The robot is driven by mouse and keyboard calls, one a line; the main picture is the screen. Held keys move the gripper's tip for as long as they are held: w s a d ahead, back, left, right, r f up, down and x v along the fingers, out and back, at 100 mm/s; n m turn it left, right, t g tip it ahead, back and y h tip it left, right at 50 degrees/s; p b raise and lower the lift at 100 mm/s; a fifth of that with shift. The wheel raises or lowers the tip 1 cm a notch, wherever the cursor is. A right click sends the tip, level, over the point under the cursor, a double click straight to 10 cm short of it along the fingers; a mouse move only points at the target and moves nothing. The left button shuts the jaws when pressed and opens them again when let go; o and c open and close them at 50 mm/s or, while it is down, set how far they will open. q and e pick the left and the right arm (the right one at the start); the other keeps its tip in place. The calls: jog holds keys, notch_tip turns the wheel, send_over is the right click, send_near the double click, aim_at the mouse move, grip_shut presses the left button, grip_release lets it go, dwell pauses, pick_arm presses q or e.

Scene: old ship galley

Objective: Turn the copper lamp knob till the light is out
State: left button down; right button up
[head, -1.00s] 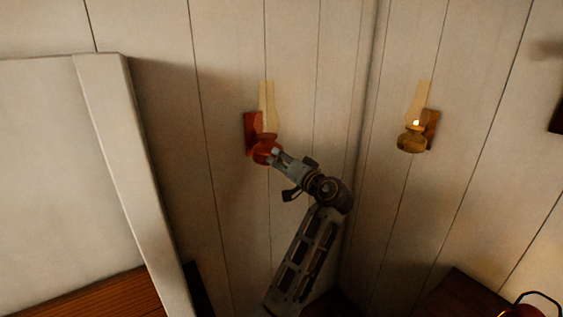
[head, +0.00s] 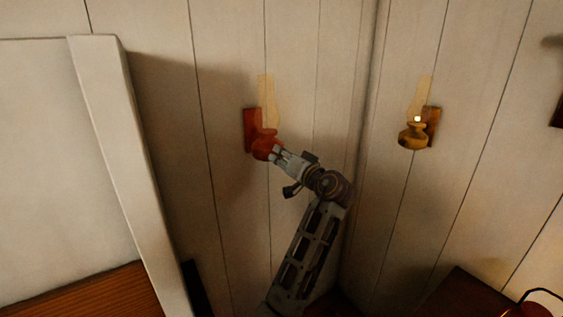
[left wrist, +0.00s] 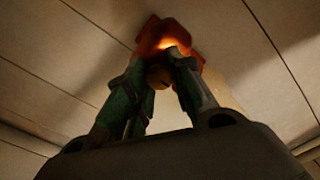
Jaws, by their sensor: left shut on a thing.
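The copper lamp (head: 263,142) is a reddish oil lamp with a clear chimney on a wall bracket, left of the corner. No bright flame shows in its chimney in the head view. My left gripper (head: 275,155) reaches it from the lower right. In the left wrist view its two fingers are shut on the small round knob (left wrist: 157,76) below the copper lamp body (left wrist: 160,33). An orange glow lies on that body; I cannot tell whether it is flame or reflection. The fingers partly hide the knob. My right gripper is out of view.
A brass lamp (head: 412,136) with a bright flame hangs on the wall right of the corner. A pale upright panel (head: 105,120) stands at the left. A dark reddish surface (head: 455,295) and a curved handle (head: 540,293) are at lower right.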

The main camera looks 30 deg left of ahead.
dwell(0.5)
pick_arm(q)
jog(key=c, duration=1.2)
grip_release()
jog(key=shift+r, duration=0.15)
jog(key=shift+r, duration=4.9)
jog(key=shift+d+f, duration=0.1)
